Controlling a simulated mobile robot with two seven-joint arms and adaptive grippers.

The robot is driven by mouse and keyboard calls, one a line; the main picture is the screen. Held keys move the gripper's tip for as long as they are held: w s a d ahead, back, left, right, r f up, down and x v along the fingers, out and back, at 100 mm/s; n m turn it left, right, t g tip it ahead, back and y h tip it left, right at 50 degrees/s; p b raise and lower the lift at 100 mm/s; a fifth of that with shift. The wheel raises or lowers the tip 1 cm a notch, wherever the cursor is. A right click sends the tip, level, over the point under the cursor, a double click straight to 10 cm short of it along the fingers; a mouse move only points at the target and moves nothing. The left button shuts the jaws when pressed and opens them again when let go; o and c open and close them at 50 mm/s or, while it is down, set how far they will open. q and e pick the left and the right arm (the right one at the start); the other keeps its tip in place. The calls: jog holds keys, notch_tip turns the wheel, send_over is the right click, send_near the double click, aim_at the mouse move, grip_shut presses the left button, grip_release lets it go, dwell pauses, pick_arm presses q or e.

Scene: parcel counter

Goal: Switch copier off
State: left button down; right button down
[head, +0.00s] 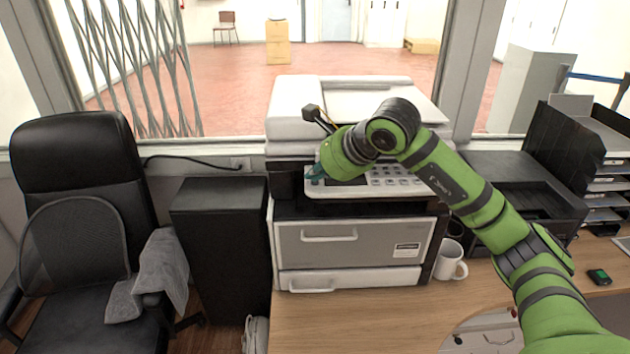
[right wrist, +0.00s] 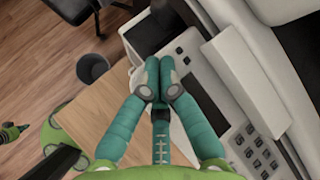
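The copier (head: 350,243) is a white and grey machine on the counter, with a flat lid and two front drawers. Its control panel (head: 390,181) has a keypad, which also shows in the right wrist view (right wrist: 255,150). My right gripper (head: 314,174) is at the left end of this panel. In the right wrist view its teal fingers (right wrist: 159,72) are together, with nothing seen between them. They hide the panel beneath, so I cannot tell whether they touch it. My left gripper is outside the head view. A small dark green piece at the right wrist view's left edge may be part of it.
A white mug (head: 450,262) stands right of the copier. A black printer (head: 520,200) and a paper rack (head: 600,150) are farther right. A black cabinet (head: 222,235) and an office chair (head: 85,220) are at the left. Wooden counter (head: 370,318) in front is mostly clear.

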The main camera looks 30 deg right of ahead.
jog(key=shift+r, duration=0.55)
jog(key=shift+p, duration=0.3)
notch_tip(320, 180, up, 6)
jog(key=p, duration=0.4)
